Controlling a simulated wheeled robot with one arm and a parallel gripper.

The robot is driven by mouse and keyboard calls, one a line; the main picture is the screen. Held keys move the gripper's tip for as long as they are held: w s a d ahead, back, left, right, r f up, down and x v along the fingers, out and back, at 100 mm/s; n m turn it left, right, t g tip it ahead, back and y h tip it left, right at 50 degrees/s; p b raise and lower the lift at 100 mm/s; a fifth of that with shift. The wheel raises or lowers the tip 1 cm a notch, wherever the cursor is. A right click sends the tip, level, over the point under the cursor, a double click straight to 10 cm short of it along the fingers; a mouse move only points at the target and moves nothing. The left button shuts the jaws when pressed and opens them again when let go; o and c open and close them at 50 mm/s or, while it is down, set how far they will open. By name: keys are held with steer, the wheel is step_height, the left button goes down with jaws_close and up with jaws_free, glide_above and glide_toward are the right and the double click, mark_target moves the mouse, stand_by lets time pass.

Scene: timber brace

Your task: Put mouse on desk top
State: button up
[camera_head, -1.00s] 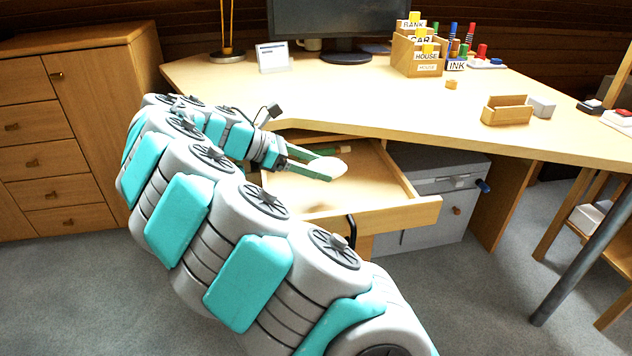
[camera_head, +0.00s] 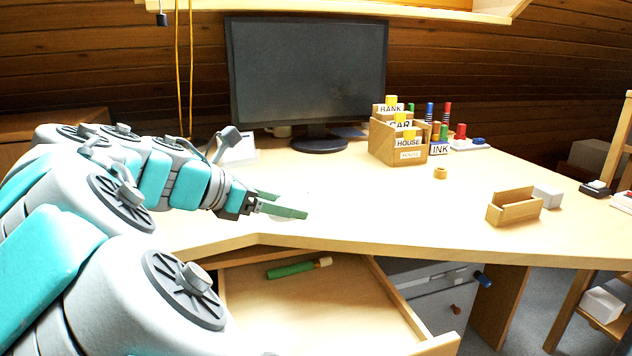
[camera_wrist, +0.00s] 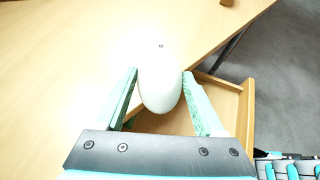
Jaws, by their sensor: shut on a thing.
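My gripper (camera_head: 283,206) is shut on the white mouse (camera_wrist: 160,82), which sits between the two green fingers in the wrist view. In the head view only a pale sliver of the mouse shows by the fingertips, washed out against the bright wood. The gripper is over the front left part of the desk top (camera_head: 370,205), near its front edge. Whether the mouse touches the surface I cannot tell.
The drawer (camera_head: 330,310) below is open and holds a green-handled tool (camera_head: 292,269). A monitor (camera_head: 305,75), a word-card box (camera_head: 398,142) and a small wooden holder (camera_head: 513,207) stand on the desk. The desk's middle is clear.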

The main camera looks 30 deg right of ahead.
steer(key=w+d, duration=0.1)
steer(key=w, duration=0.4)
steer(key=w+d+f, duration=0.1)
steer(key=w+d, duration=0.1)
steer(key=w, duration=0.3)
steer(key=w+d, duration=0.1)
steer(key=w, duration=0.4)
steer(key=shift+w+d+f, duration=0.2)
steer(key=shift+d, duration=0.2)
steer(key=shift+f, duration=1.7)
steer(key=shift+f, duration=0.1)
steer(key=o, duration=1.4)
steer(key=v, duration=1.2)
steer(key=shift+p, duration=0.35)
